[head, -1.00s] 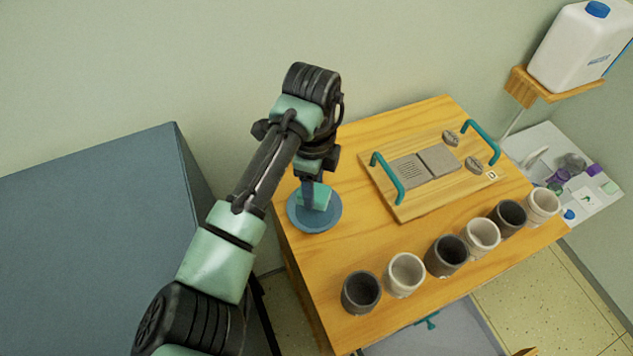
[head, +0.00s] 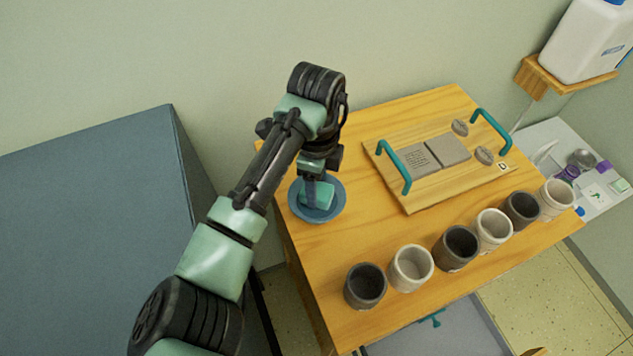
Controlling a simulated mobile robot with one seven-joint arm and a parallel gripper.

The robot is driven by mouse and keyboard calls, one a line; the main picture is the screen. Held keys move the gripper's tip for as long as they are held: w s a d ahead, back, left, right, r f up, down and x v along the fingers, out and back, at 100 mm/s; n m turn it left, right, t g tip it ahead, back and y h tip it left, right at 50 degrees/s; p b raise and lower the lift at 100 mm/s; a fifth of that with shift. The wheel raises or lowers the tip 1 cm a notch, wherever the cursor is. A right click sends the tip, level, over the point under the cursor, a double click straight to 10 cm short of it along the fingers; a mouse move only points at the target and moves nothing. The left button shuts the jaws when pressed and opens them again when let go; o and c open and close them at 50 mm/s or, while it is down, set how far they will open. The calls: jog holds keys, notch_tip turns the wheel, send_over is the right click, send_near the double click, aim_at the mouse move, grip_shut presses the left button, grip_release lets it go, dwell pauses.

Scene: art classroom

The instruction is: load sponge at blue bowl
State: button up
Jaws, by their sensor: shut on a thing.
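The blue bowl (head: 335,213) sits on the wooden table near its left edge. My gripper (head: 317,191) points down over the bowl, with its fingers low inside the bowl's outline. It is shut on a teal sponge (head: 321,199), which lies within the bowl's rim as seen from above. I cannot tell whether the sponge touches the bowl's bottom. Part of the bowl's far side is hidden behind my gripper and arm.
A wooden tray (head: 418,195) with teal handles holds grey tiles on the table (head: 350,240). Several dark and white cups (head: 412,268) stand in a row along the front. A white jug (head: 588,40) is on a wall shelf. A blue-grey cabinet (head: 90,210) stands at left.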

jog(key=shift+f, duration=0.6)
dwell(1.6)
jog(key=shift+r, duration=0.1)
jog(key=shift+r+p, duration=3)
jog(key=shift+r, duration=0.45)
